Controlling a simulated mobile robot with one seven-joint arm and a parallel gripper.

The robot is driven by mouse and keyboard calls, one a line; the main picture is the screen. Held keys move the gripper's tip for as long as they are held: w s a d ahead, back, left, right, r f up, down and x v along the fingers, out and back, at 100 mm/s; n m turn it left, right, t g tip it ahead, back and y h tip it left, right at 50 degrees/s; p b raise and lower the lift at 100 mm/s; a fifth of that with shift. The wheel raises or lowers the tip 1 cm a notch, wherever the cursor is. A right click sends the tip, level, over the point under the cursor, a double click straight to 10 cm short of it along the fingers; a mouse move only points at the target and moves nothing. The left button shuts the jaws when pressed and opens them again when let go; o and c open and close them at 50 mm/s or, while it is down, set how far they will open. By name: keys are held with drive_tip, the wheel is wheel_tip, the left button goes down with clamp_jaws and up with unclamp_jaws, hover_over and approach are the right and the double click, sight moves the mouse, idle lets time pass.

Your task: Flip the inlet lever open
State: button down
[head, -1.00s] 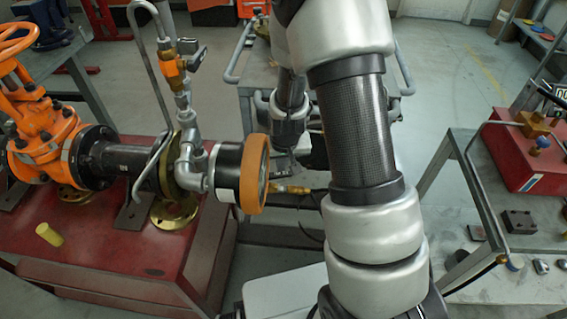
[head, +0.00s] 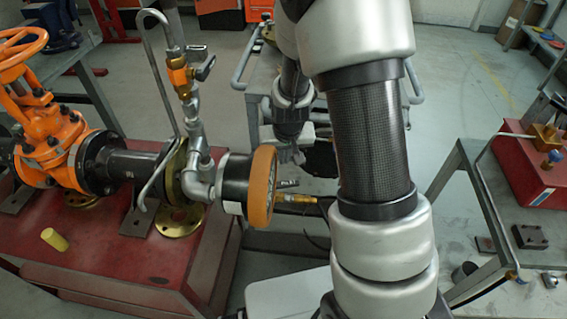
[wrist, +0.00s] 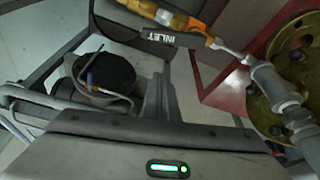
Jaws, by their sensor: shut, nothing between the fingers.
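The inlet valve (head: 180,78) is an orange-brass body on an upright pipe, left of my arm in the head view, with a small dark lever (head: 206,68) sticking out to its right. In the wrist view the valve (wrist: 175,17) is at the top, beside a dark piece lettered INLET (wrist: 160,40). My gripper (head: 297,157) hangs from the arm right of the valve in the head view, apart from the lever. It is shut and empty. Its grey body with a green light fills the bottom of the wrist view, where the fingers are hidden.
An orange-rimmed round gauge (head: 261,187) and a brass flange (head: 180,217) sit on the pipework below the valve. A bent grey tube (head: 157,75) runs beside it. A brass fitting (head: 297,198) lies right of the gauge. A grey cart (head: 250,100) stands behind my arm.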

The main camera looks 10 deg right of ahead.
drive_tip(key=v, duration=0.5)
drive_tip(key=shift+s+r+p, duration=0.15)
drive_tip(key=shift+r+p, duration=0.05)
drive_tip(key=shift+p, duration=0.2)
